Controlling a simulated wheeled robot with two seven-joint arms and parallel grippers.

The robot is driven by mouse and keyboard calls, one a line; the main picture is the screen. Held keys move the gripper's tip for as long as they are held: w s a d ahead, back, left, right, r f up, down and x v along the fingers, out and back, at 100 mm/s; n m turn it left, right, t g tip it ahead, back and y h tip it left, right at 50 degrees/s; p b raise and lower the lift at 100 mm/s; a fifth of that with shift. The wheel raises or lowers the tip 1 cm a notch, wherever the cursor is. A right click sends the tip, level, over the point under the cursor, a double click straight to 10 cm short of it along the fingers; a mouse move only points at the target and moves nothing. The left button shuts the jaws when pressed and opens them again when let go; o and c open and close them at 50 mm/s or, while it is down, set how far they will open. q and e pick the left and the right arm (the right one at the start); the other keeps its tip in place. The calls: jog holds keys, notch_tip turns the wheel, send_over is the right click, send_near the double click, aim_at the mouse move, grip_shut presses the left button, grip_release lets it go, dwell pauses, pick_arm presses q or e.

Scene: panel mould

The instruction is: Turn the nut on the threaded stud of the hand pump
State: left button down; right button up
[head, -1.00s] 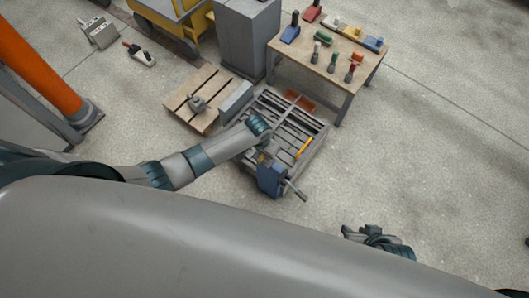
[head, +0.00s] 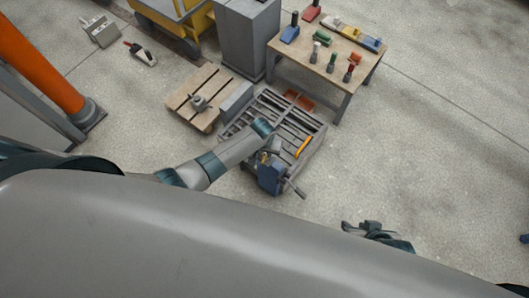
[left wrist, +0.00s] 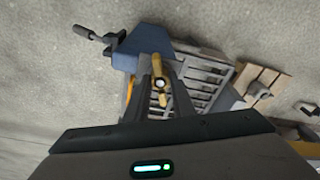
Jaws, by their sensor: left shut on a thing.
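The hand pump is a blue block (head: 271,180) with a grey lever handle (head: 296,190) at the front of a slatted grey frame. In the left wrist view its blue body (left wrist: 145,42) and dark handle (left wrist: 88,33) are at the top. A brass wing-shaped nut (left wrist: 158,68) sits around the pale end of a stud (left wrist: 159,83). My left gripper (left wrist: 159,80) is shut on this nut, one finger on each side; in the head view, my arm partly hides the place. My right gripper (head: 361,227) hangs over bare floor, apart from the pump; its jaw gap is unclear.
The slatted frame (head: 318,131) holds an orange-yellow bar (head: 304,147). A workbench (head: 345,77) with tools and coloured blocks stands behind it. A wooden pallet (head: 207,83) and a grey cabinet (head: 245,40) are close by.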

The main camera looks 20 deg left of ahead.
pick_arm(q)
jog(key=shift+s+d+r+n+p, duration=0.1)
jog(key=shift+n+p, duration=0.55)
jog(key=shift+n, duration=0.25)
jog(key=shift+n+y, duration=0.3)
jog(key=shift+n, duration=0.5)
jog(key=c, duration=1.4)
grip_release()
jog(key=shift+c, duration=0.2)
jog(key=shift+r+p, duration=0.3)
jog(key=shift+r, duration=0.2)
notch_tip(320, 180, up, 16)
jog(key=s+p, duration=0.1)
jog(key=s, duration=0.1)
jog(key=shift+d, duration=0.4)
jog(key=shift+s+f, duration=0.15)
